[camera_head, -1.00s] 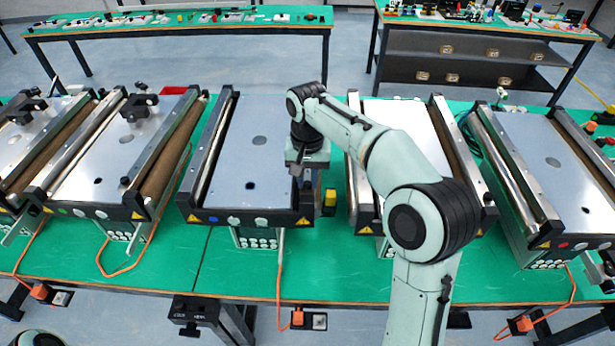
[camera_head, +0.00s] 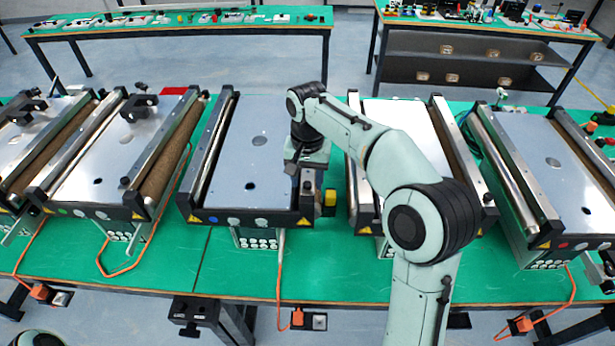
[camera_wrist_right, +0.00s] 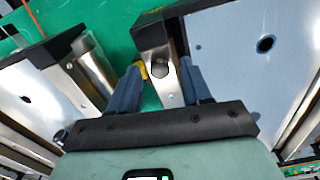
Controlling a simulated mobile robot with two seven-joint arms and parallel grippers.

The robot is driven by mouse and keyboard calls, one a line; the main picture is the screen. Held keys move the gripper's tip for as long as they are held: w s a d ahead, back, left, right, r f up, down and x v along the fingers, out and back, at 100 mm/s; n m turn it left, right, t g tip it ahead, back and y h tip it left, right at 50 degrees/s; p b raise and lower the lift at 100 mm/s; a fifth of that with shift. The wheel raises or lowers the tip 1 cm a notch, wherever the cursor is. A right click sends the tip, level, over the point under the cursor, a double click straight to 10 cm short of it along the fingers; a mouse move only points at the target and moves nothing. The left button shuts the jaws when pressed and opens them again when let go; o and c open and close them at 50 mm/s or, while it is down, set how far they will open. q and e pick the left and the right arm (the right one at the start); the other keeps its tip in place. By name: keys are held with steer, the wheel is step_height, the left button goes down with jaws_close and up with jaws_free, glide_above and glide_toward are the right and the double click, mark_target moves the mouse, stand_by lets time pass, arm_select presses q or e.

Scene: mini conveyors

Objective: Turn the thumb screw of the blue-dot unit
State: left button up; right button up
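The blue-dot unit (camera_head: 250,160) is the mini conveyor in the middle of the head view, with a blue dot (camera_head: 214,219) on its black front end. My right gripper (camera_head: 303,180) is over its right front side. In the right wrist view the gripper (camera_wrist_right: 160,76) is open, its two dark fingers apart. Between them is a metal end piece of the unit with a round black knob (camera_wrist_right: 160,68), which looks like the thumb screw. I cannot tell whether a finger touches it. In the head view my gripper hides the screw. My left gripper is in neither current view.
A yellow-and-black block (camera_head: 329,202) stands close to the right of the gripper. Another conveyor (camera_head: 398,115) lies to the right, partly behind my arm, and a green-dot conveyor (camera_head: 105,165) to the left. An orange cable (camera_head: 279,275) hangs in front.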

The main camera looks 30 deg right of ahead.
mark_target(307, 183)
step_height(307, 183, up, 13)
steer(key=shift+r, duration=0.15)
stand_by(0.5)
stand_by(0.5)
